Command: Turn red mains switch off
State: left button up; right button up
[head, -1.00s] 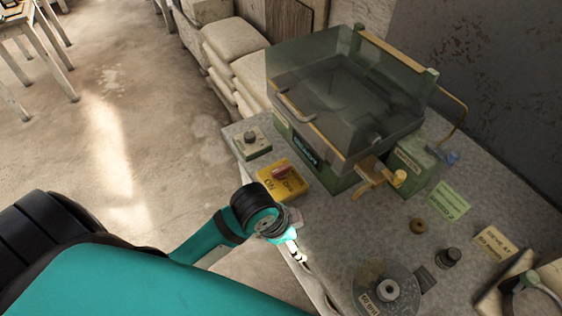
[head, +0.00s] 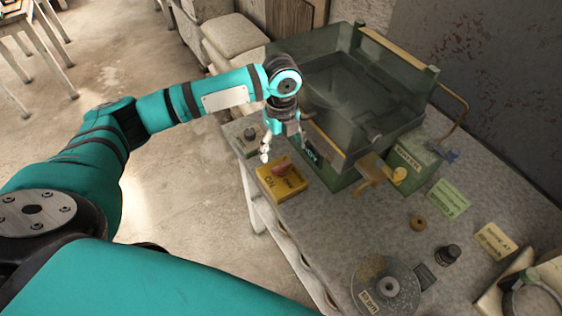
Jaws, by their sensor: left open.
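The red mains switch (head: 281,169) is a red knob on a yellow box (head: 283,182) near the left edge of the bench. "ON" is marked on the box's front left; the other marking by the knob is too small to read here. My left gripper (head: 266,152) hangs just above and behind the box, pointing down, open, with nothing seen in it. I cannot tell if its fingers touch anything. My right gripper is not in view.
A green machine with a clear hood (head: 350,90) stands right behind the box. A grey knob box (head: 247,140) sits partly behind my gripper.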

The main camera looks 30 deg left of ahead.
aim_at(281, 165)
pick_arm(q)
notch_tip(281, 165, down, 6)
jog(key=shift+f+p, duration=0.15)
jog(key=shift+p, duration=0.55)
jog(key=shift+f, duration=0.5)
jog(key=shift+c, duration=0.2)
jog(key=c, duration=1.1)
